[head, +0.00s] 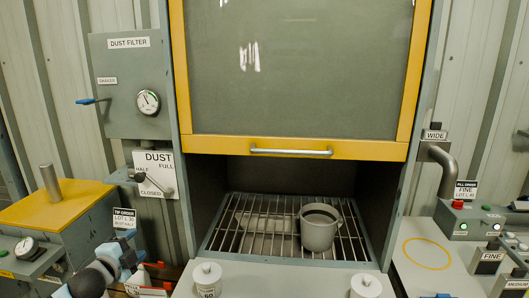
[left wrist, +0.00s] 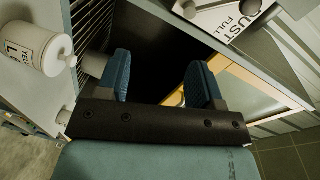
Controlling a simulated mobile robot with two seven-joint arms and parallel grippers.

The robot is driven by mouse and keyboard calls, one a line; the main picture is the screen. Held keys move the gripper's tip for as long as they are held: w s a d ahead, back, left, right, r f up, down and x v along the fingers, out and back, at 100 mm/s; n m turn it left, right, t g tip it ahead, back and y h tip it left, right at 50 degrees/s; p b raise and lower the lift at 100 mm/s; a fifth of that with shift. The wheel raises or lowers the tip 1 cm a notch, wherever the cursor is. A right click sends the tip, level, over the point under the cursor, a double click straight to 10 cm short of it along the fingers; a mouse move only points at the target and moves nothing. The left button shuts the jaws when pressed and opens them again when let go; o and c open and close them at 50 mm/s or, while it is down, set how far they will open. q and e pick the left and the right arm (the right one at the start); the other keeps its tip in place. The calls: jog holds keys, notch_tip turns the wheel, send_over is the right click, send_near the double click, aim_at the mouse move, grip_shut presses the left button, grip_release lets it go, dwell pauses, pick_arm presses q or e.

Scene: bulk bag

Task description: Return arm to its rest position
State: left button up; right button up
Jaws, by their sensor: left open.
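My left arm comes in low at the left of the head view. Its gripper (head: 133,268) is in front of the left side of the cabinet, below the DUST lever plate, and is only partly clear. In the left wrist view my left gripper (left wrist: 160,82) has its two blue fingers well apart, with nothing between them. Behind the fingers is the dark opening of the cabinet. I cannot make out my right gripper in either view.
The cabinet's yellow-framed sash (head: 290,148) is raised. A grey mug-like pot (head: 318,232) stands on the slatted rack (head: 232,222). White lidded jars (head: 207,279) (head: 366,287) stand in front. The DUST lever plate (head: 156,174) and yellow-topped box (head: 55,203) are close to my left arm.

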pick_arm(q)
jog(key=s+d+f+n+g+h, duration=0.1)
jog(key=s+d+f+n+g, duration=0.15)
jog(key=s+d+f, duration=0.5)
jog(key=s+d+f+n+g, duration=0.1)
jog(key=s+d+f+n, duration=0.3)
jog(key=s+f, duration=0.6)
jog(key=s+d+f+n+g, duration=0.1)
jog(key=s+d+f+n, duration=0.1)
jog(key=s, duration=0.6)
jog(key=s+d+f+n+g, duration=0.1)
jog(key=s+d+f+n, duration=0.2)
jog(key=s+f+n, duration=0.2)
jog(key=s+f, duration=0.2)
jog(key=s, duration=0.2)
jog(key=shift+d, duration=0.15)
jog(key=shift+f, duration=0.1)
